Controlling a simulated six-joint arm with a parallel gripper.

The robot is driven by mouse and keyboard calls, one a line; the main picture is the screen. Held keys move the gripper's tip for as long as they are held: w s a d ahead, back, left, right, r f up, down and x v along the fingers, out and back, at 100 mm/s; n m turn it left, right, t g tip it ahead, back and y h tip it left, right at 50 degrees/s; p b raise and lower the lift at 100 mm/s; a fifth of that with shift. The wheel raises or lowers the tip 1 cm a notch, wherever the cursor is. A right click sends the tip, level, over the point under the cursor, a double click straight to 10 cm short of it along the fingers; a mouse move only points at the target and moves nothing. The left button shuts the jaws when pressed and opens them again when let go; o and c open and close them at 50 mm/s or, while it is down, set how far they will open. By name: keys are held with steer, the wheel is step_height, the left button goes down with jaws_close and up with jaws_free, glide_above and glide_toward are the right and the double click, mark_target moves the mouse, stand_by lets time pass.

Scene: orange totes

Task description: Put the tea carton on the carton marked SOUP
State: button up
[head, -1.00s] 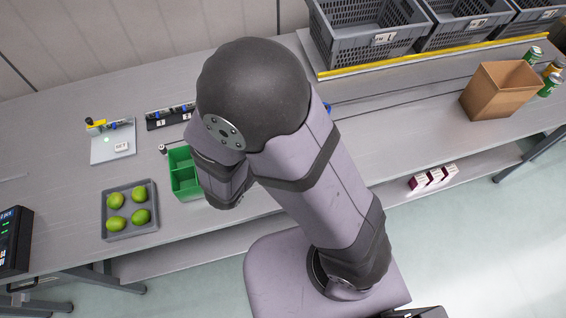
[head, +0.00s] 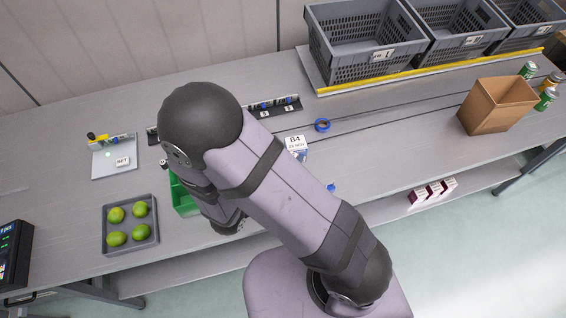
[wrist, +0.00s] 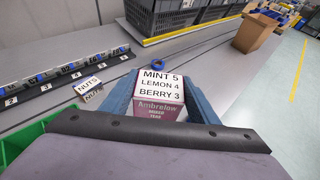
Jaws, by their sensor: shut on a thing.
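The tea carton (wrist: 158,100), pinkish with a white label reading MINT 5, LEMON 4, BERRY 3, is between the blue fingers of my gripper (wrist: 165,98) in the wrist view. My gripper is shut on it. In the head view my arm hides the gripper and the tea carton. A carton labelled B4 22 NOV (head: 296,143) stands on the bench just right of my arm. A carton marked NUTS (wrist: 88,87) stands left of my gripper in the wrist view. I see no readable SOUP mark.
A green bin (head: 182,198) is close to my arm, and a grey tray of limes (head: 130,246) is left of it. A blue ring (head: 322,125) lies behind the B4 carton. A brown box (head: 490,118) and grey totes (head: 365,72) stand rightward. The right bench middle is mostly clear.

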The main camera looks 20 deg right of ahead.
steer(key=shift+f, duration=0.1)
steer(key=shift+f+p, duration=0.4)
steer(key=shift+f, duration=1.45)
steer(key=shift+f, duration=0.1)
steer(key=o, duration=1.2)
steer(key=shift+r, duration=0.2)
